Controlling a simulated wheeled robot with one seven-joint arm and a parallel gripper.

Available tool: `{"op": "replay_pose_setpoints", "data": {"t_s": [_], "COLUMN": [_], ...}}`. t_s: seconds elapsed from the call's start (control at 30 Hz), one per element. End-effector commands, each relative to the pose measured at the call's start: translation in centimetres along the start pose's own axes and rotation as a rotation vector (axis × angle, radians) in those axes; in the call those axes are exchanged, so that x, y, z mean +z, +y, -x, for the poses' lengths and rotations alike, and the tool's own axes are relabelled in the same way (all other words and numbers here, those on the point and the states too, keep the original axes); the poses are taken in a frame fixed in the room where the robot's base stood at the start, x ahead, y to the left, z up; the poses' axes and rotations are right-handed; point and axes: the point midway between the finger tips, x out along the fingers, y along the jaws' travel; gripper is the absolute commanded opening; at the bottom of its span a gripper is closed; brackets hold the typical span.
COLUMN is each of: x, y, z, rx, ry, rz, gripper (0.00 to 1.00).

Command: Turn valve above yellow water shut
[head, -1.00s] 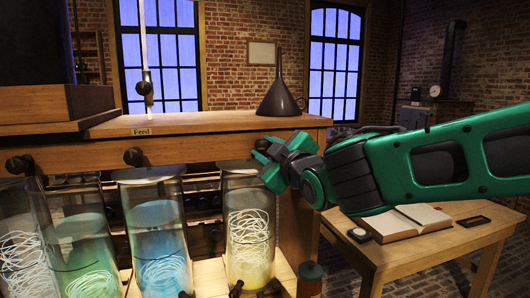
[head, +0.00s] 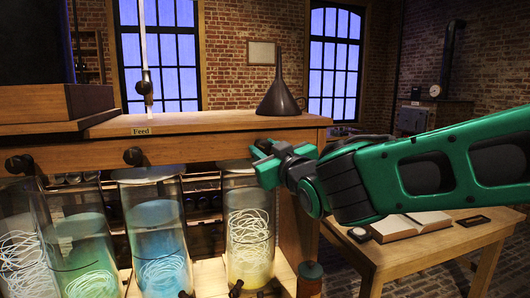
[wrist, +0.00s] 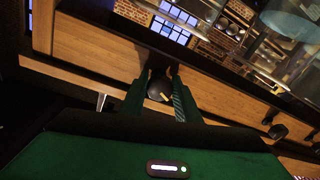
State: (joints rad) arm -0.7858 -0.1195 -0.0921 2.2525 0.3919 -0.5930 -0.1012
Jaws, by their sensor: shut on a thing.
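The jar of yellow water (head: 249,235) stands at the right end of the row of jars, with pale tangled strands inside. Above it, the dark round valve knob (wrist: 158,90) sits on the front of the wooden beam. My gripper (head: 262,162) is at this knob in the head view and hides most of it. In the wrist view the two green fingers of my gripper (wrist: 158,98) are on either side of the knob, shut on it. A small light-coloured mark shows on the knob. Its exact angle is hard to tell.
Other dark knobs (head: 133,156) sit along the beam to the left, above the blue (head: 158,240) and green (head: 88,255) jars. A dark funnel (head: 279,95) stands on the beam top.

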Motion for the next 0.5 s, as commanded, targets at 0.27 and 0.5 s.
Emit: {"op": "replay_pose_setpoints", "data": {"t_s": [0.27,0.5], "x": [0.03,-0.01], "y": [-0.02,-0.02], "z": [0.00,-0.02], "rx": [0.020,0.038], "ry": [0.018,0.036], "rz": [-0.258,-0.485], "gripper": [0.07,0.07]}}
